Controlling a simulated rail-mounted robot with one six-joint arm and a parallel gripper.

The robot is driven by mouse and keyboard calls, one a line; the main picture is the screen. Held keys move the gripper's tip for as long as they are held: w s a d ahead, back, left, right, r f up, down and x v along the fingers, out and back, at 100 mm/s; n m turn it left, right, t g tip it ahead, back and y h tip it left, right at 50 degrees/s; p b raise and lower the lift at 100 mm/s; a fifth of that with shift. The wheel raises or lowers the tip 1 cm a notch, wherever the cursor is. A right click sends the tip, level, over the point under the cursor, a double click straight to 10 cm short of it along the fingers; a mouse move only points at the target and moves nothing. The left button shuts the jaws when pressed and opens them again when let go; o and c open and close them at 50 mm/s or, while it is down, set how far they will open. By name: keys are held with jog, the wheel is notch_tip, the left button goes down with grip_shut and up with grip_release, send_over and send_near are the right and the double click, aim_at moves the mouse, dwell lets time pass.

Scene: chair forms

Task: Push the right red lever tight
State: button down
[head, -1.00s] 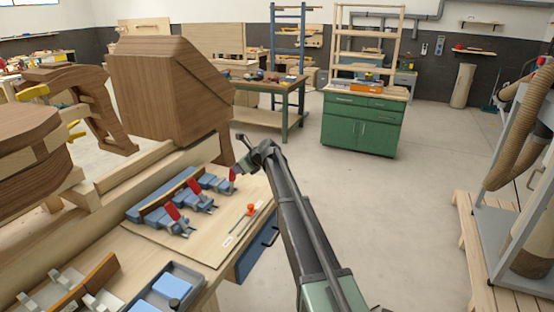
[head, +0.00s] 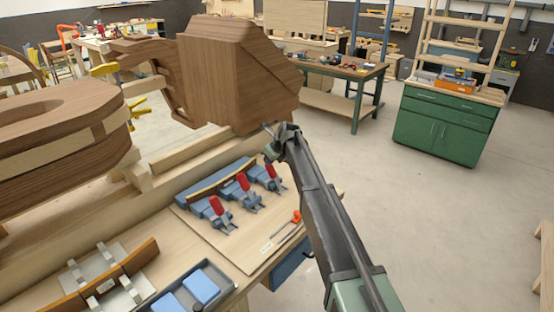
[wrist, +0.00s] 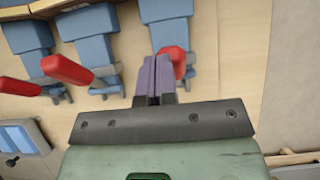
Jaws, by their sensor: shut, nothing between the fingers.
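Three blue toggle clamps with red levers stand in a row on a light wooden board (head: 245,240). The right red lever (head: 271,172) is beside the end of my arm in the head view. In the wrist view, the right red lever (wrist: 178,62) is just behind and right of my gripper (wrist: 157,66), partly hidden by its fingers. The fingers are shut and empty, very close to the lever; contact cannot be told. The middle red lever (head: 242,181) and left red lever (head: 217,207) stand tilted up to the left; they also show at left in the wrist view.
A large brown wooden chair form (head: 235,75) rises behind the clamps.

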jog(key=shift+w+a, duration=0.1)
jog(key=shift+a, duration=0.1)
dwell(0.4)
jog(key=w+a+r+p+v, duration=0.1)
jog(key=p+v, duration=1.2)
jog(key=s+d+f+n+g+h+b, duration=0.1)
jog(key=s+d+f+n+b, duration=0.4)
jog(key=s, duration=0.9)
jog(key=s+d+f+n+g+h+b, duration=0.1)
jog(key=s+d+f+n+b, duration=0.5)
jog(key=s+n, duration=0.6)
jog(key=s+d+f+n+g+h+b, duration=0.2)
jog(key=s+d+f+n+b, duration=0.3)
jog(key=s, duration=1.1)
notch_tip(320, 180, down, 2)
jog(key=n, duration=0.4)
jog(key=shift+s+d+h, duration=0.4)
